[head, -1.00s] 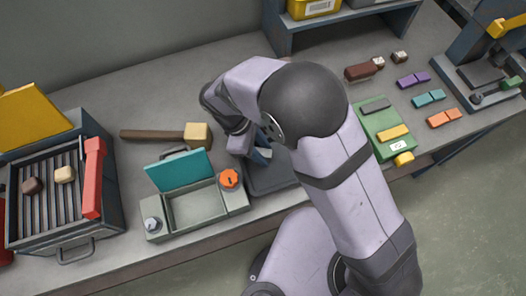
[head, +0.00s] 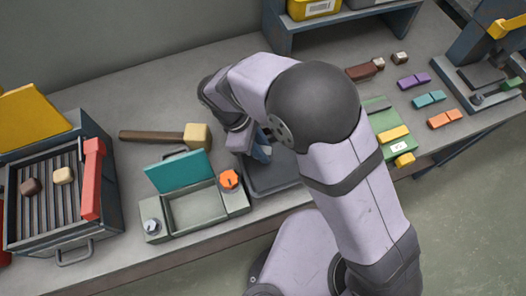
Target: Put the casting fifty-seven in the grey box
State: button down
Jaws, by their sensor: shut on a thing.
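My gripper (head: 262,153) is mostly hidden by my own arm. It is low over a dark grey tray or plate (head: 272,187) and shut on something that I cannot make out. A grey box (head: 192,207) with a raised teal lid (head: 179,171) stands left of it, open at the top and apparently empty inside. It has an orange knob (head: 229,179) at its right and a silver knob (head: 152,225) at its left. No number is readable on any block.
The grill unit (head: 107,190) has a red bar (head: 92,178). A mallet (head: 197,136) lies behind the box. A green board (head: 413,139), purple (head: 414,81), teal (head: 429,99) and orange (head: 445,118) blocks lie at right. A shelf (head: 390,22) stands at the back.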

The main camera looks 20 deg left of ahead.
notch_tip(320, 180, up, 8)
jog(key=shift+f+b, duration=0.15)
jog(key=shift+b, duration=0.35)
jog(key=shift+s+a, duration=0.3)
jog(key=shift+s, duration=0.1)
jog(key=s+a+n+t+y+p, duration=0.1)
jog(key=s+a+n, duration=0.25)
jog(key=s, duration=0.65)
jog(key=s+a+n+t+p, duration=0.1)
jog(key=s+a+n+p, duration=0.3)
jog(key=s, duration=0.6)
jog(key=m, duration=0.1)
send_near(203, 207)
jog(key=shift+x, duration=2.75)
jog(key=shift+d+f, duration=0.1)
jog(key=shift+f, duration=0.05)
jog(key=c, duration=1.5)
grip_release()
jog(key=shift+c, duration=0.2)
